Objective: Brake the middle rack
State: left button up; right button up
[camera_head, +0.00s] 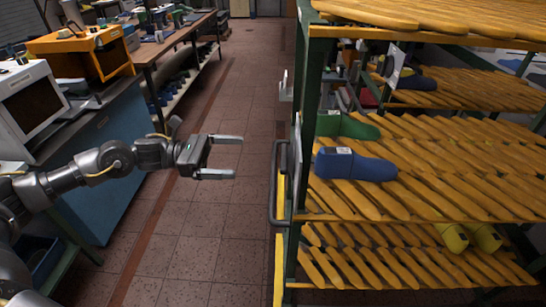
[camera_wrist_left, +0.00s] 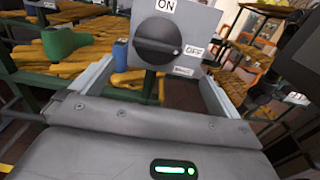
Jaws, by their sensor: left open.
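A grey switch box (camera_wrist_left: 180,22) with a round black knob (camera_wrist_left: 158,42) is in front of my left gripper in the left wrist view. It has an ON label above the knob, an OFF label at its right and a small label I cannot read. The knob's grip bar lies roughly crosswise, one end toward OFF. My left gripper (camera_head: 238,157) is open and empty, its fingers pointing at the rack (camera_head: 303,120) across a gap. In the wrist view its fingers flank the box's lower part; contact cannot be told. My right gripper is not in view.
The rack's slatted shelves hold a green last (camera_head: 345,126), a blue last (camera_head: 352,165) and yellow lasts (camera_head: 452,237). A dark tubular handle (camera_head: 278,185) runs along its near side. A workbench (camera_head: 105,165) with machines stands at left. The tiled aisle between is clear.

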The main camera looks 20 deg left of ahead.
aim_at(284, 158)
pick_arm(q)
jog(key=p+x, duration=0.5)
jog(key=x, duration=0.6)
jog(key=shift+w+p, duration=0.15)
jog(key=shift+p, duration=0.2)
jog(key=shift+a, duration=0.1)
jog(key=c, duration=0.7)
